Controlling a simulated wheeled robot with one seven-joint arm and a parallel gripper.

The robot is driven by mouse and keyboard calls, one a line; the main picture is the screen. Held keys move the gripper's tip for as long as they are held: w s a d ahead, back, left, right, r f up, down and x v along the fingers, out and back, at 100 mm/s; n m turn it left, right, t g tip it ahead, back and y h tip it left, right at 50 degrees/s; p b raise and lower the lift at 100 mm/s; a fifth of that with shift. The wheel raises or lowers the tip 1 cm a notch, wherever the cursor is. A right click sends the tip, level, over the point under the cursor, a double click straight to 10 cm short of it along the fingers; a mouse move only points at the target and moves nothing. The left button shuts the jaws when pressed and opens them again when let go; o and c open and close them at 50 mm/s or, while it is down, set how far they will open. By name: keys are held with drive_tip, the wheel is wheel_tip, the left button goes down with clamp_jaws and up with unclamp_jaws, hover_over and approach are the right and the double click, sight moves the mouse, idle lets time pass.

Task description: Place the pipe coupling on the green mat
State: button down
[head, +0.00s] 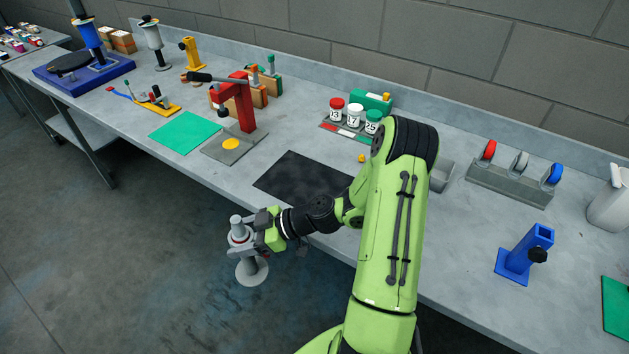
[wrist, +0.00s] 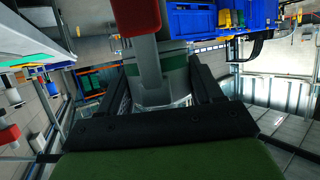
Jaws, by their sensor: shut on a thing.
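My gripper (head: 246,236) is shut on a grey, round-sectioned piece (head: 252,271) with a narrow upper end and a wide round disc at the bottom. I cannot tell for certain that it is the pipe coupling; I make out no other clear coupling. It is held in the air off the bench's front edge, above the floor. In the wrist view the held piece (wrist: 160,88) sits between the two dark fingers, with grey and red parts and a green band. The green mat (head: 186,132) lies flat and bare on the bench, left of the red press.
A red press (head: 236,103) on a grey plate stands right of the mat, and a yellow tool tray (head: 158,104) behind-left. A black mat (head: 300,177) lies bare near the front edge. Lidded jars (head: 354,116) stand behind. Another green surface (head: 616,308) shows at far right.

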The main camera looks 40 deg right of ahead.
sight(244, 228)
drive_tip(key=shift+s+d, duration=0.1)
drive_tip(key=shift+d, duration=0.05)
drive_tip(key=shift+s+d+r, duration=0.15)
drive_tip(key=shift+d+r, duration=0.05)
drive_tip(key=shift+r, duration=0.1)
drive_tip(key=shift+d+r+p, duration=0.1)
drive_tip(key=shift+r+p, duration=0.15)
drive_tip(key=shift+p, duration=0.2)
drive_tip(key=shift+a+r+p, duration=0.3)
drive_tip(key=shift+r+p, duration=0.05)
drive_tip(key=shift+p, duration=0.1)
wheel_tip(244, 228, up, 2)
drive_tip(key=shift+d+r+p, duration=0.15)
drive_tip(key=shift+p, duration=0.9)
drive_tip(key=shift+f, duration=0.35)
drive_tip(key=shift+r, duration=0.1)
